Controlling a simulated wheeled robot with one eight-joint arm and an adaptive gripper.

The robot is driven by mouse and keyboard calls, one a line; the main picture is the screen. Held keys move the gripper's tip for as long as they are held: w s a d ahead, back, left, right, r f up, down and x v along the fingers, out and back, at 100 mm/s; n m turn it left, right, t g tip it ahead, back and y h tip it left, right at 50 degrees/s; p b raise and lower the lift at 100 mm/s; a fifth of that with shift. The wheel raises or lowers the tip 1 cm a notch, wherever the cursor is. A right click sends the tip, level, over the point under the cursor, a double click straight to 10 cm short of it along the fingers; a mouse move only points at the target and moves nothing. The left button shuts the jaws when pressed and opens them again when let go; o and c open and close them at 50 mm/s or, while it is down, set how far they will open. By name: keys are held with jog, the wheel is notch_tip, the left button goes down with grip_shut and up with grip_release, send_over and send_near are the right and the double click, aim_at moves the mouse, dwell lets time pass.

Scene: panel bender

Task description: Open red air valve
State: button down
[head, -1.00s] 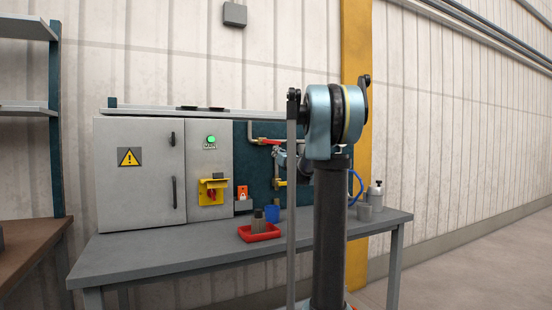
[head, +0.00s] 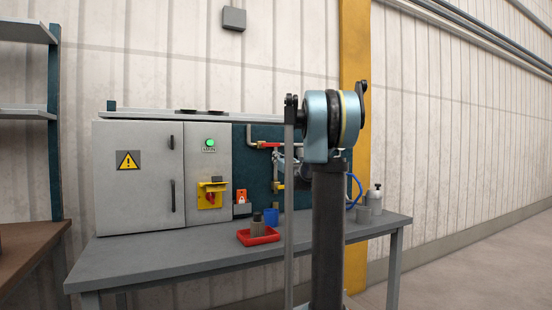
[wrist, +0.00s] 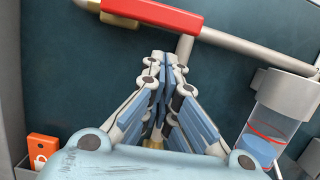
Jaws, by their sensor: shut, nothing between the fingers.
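The red valve handle (wrist: 150,15) is a long red bar at the top of the wrist view, lying in line with a grey pipe, with a brass fitting (wrist: 112,20) at its left end. In the head view the red handle (head: 268,145) shows small on the dark blue panel. My gripper (wrist: 166,58) is shut and empty, its fingertips just below the red bar in the picture. A small gap shows there; depth is hard to judge. In the head view my arm hides most of the gripper.
A grey vertical pipe runs behind my fingers. A clear bowl with a blue part (wrist: 268,130) hangs at right. An orange lock tag (wrist: 42,148) is at lower left. The bench (head: 190,255) holds a red tray (head: 258,236), blue cup (head: 271,216) and bottle (head: 375,198).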

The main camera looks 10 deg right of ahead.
jog(key=f+v, duration=0.2)
jog(key=v, duration=0.8)
jog(key=s+d+f+m+g+h, duration=0.35)
jog(key=s+f+m+h, duration=0.4)
jog(key=m, duration=0.55)
jog(key=s+d+f+m+g+h, duration=0.35)
jog(key=s+f+m, duration=0.55)
jog(key=m, duration=0.4)
jog(key=s+a+f+m+g+y, duration=0.1)
jog(key=s+a+f+m+g, duration=0.2)
jog(key=s+f, duration=0.4)
jog(key=s+a+f+m+g+y, duration=0.1)
jog(key=s+a+f+m+g, duration=0.3)
jog(key=s, duration=1)
jog(key=s+a+f+m+g+y, duration=0.2)
jog(key=s+f+m, duration=0.4)
jog(key=s+f, duration=0.4)
jog(key=shift+s+a+f+m+g, duration=0.15)
jog(key=shift+a+f+m+g, duration=0.25)
jog(key=shift+a+f+g, duration=0.45)
jog(key=shift+a, duration=0.1)
